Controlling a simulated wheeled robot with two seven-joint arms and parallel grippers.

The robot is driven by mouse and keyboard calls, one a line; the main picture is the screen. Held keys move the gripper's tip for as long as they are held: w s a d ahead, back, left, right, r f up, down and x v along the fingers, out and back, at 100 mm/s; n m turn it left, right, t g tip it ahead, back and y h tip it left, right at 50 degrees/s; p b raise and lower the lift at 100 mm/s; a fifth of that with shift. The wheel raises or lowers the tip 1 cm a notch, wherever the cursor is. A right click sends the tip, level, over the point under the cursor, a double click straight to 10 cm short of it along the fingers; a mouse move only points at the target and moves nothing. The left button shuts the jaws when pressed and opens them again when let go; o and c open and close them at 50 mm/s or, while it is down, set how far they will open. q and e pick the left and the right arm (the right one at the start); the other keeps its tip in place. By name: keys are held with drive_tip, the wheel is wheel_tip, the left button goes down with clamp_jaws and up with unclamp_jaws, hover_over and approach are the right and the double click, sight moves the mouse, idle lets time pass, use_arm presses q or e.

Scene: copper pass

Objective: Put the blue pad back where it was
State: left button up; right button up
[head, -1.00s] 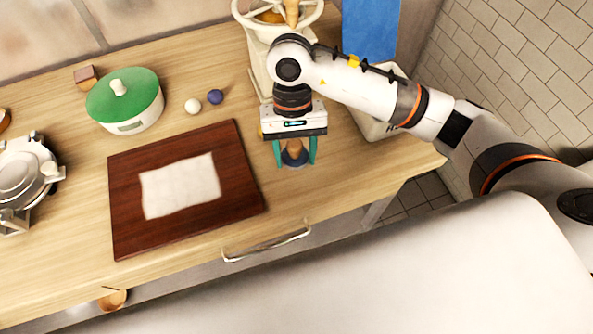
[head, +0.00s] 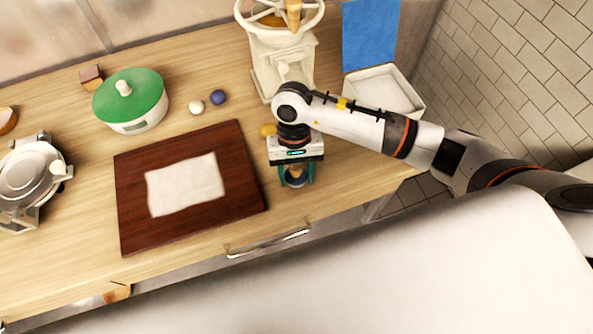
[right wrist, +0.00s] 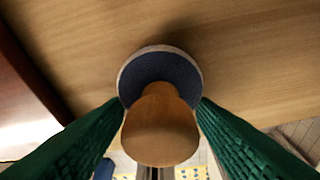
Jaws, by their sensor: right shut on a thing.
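The blue pad (head: 296,183) is a round dark-blue disc with a pale rim and a wooden knob. It is at the counter's front, right of the dark wooden board. The right wrist view shows its disc (right wrist: 160,75) beyond the wooden knob (right wrist: 160,140). My right gripper (head: 297,174) points down over it, its green fingers shut on the knob; they also show in the right wrist view (right wrist: 160,108). I cannot tell whether the pad touches the counter. My left gripper is not in view.
The board (head: 134,205) bears a white cloth (head: 187,185). A green-lidded pot (head: 131,97), a white ball (head: 196,107) and a blue ball (head: 218,97) stand behind. A cream grinder (head: 283,60), a white tray (head: 410,98) and a blue sheet (head: 369,35) are at back right.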

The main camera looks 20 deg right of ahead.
drive_tip(key=o, duration=0.9)
drive_tip(key=shift+r+p, duration=0.25)
drive_tip(key=shift+p, duration=0.1)
drive_tip(key=shift+b+v, duration=2.3)
drive_tip(key=shift+v, duration=3.6)
